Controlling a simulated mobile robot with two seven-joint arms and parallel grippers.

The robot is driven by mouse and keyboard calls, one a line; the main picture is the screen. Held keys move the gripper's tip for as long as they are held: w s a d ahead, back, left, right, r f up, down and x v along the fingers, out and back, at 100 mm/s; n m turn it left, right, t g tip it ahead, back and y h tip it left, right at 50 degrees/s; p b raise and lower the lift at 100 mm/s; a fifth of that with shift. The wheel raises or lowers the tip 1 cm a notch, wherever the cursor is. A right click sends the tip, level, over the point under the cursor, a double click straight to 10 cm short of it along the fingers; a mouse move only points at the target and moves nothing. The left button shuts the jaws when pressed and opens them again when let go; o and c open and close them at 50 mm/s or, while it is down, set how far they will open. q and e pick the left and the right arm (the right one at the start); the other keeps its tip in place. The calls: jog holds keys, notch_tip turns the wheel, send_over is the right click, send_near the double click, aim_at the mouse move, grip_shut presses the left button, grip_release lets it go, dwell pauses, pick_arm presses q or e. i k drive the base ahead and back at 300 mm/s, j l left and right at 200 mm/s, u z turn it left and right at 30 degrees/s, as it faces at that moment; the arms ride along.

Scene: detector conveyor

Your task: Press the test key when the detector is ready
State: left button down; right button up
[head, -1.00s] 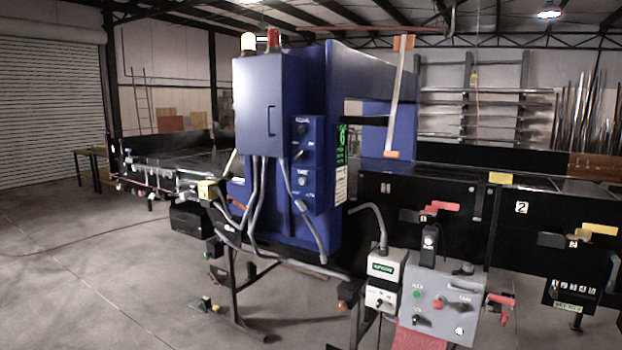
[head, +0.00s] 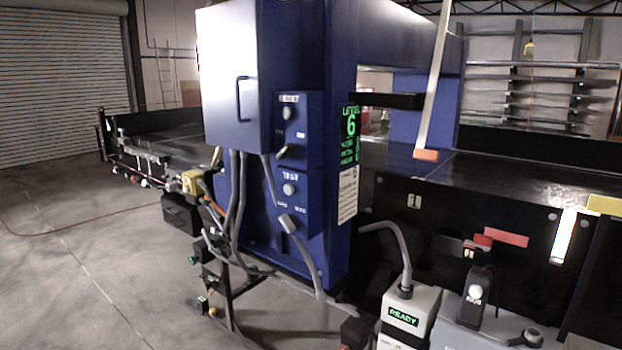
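The blue detector (head: 340,250) stands across the conveyor in the middle of the view. Its front panel has an upper section with two knobs and a lower section labelled TEST, with a round pale test key (head: 290,189). A dark screen (head: 350,136) with green text reads LEVEL 6; its smaller lines are hard to read. Below, a grey box has a small display (head: 403,316) lit green with READY. Neither of my grippers is in view.
The dark conveyor bed (head: 480,178) runs through the detector. Grey conduits (head: 235,210) hang before the detector's lower part. A grey control box (head: 495,335) and a red handle (head: 505,238) stick out at lower right. Open concrete floor (head: 80,270) lies at left.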

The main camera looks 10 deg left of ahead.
aim_at(289, 189)
jog(key=i+l, duration=0.1)
jog(key=i, duration=0.35)
jog(key=i+l+z, duration=0.1)
jog(key=i, duration=0.4)
